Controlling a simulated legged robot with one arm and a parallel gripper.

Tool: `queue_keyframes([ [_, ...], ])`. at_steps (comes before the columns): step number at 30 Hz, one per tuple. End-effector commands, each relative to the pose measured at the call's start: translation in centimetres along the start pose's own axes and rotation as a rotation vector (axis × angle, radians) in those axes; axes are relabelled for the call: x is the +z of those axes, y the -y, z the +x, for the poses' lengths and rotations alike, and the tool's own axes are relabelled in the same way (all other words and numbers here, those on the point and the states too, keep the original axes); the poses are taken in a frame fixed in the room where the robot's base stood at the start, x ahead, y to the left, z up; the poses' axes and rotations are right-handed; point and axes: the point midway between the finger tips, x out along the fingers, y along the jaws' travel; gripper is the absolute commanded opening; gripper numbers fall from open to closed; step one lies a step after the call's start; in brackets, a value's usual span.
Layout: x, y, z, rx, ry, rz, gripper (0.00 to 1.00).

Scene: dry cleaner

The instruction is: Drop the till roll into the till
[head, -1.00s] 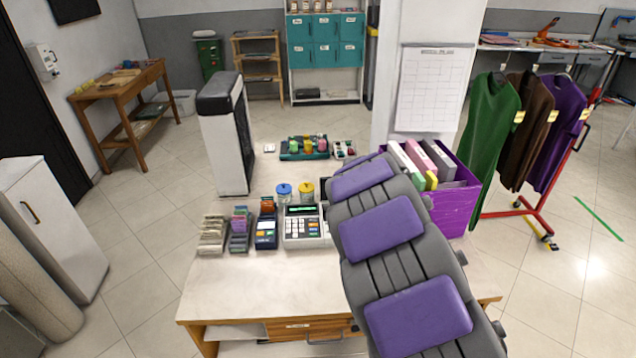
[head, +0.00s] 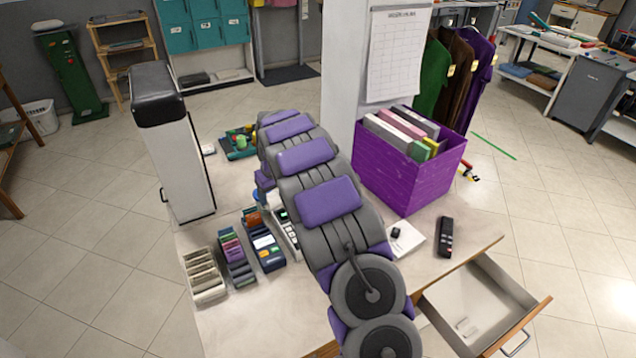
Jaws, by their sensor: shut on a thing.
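The till (head: 286,232) stands on the counter, mostly hidden behind my arm; only a strip of its keys and body shows to the left of the arm. My arm reaches from the bottom of the picture up and away over the counter. My gripper is hidden behind its links, so its jaws and anything in them cannot be seen. I see no till roll in the head view.
A purple box (head: 414,182) of files and a black remote-like object (head: 446,237) are right of my arm. A drawer (head: 470,291) stands open at front right.

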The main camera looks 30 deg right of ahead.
Motion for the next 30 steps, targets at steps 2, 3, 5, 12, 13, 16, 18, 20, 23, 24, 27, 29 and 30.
queue_keyframes([
  [2, -1.0, -4.1, 1.9, 0.0, -0.031, 0.021, 0.33],
  [3, -1.5, -6.0, 2.4, 0.006, -0.048, 0.029, 0.33],
  [5, -1.8, -8.6, 3.4, 0.011, -0.067, 0.042, 0.33],
  [12, -1.8, -16.4, 5.3, 0.043, -0.131, 0.089, 0.33],
  [13, -1.7, -17.0, 5.3, 0.047, -0.136, 0.092, 0.33],
  [16, -1.4, -18.7, 5.6, 0.051, -0.148, 0.104, 0.33],
  [18, -1.2, -19.4, 5.8, 0.05, -0.15, 0.108, 0.33],
  [20, -1.1, -19.9, 6.1, 0.047, -0.15, 0.11, 0.33],
  [23, -0.9, -20.3, 6.5, 0.044, -0.149, 0.111, 0.33],
  [24, -0.9, -20.4, 6.7, 0.043, -0.15, 0.112, 0.33],
  [27, -0.8, -20.6, 7.4, 0.041, -0.15, 0.113, 0.33],
  [29, -0.7, -20.5, 7.9, 0.042, -0.15, 0.113, 0.33],
  [30, -0.6, -20.4, 8.2, 0.044, -0.15, 0.113, 0.33],
])
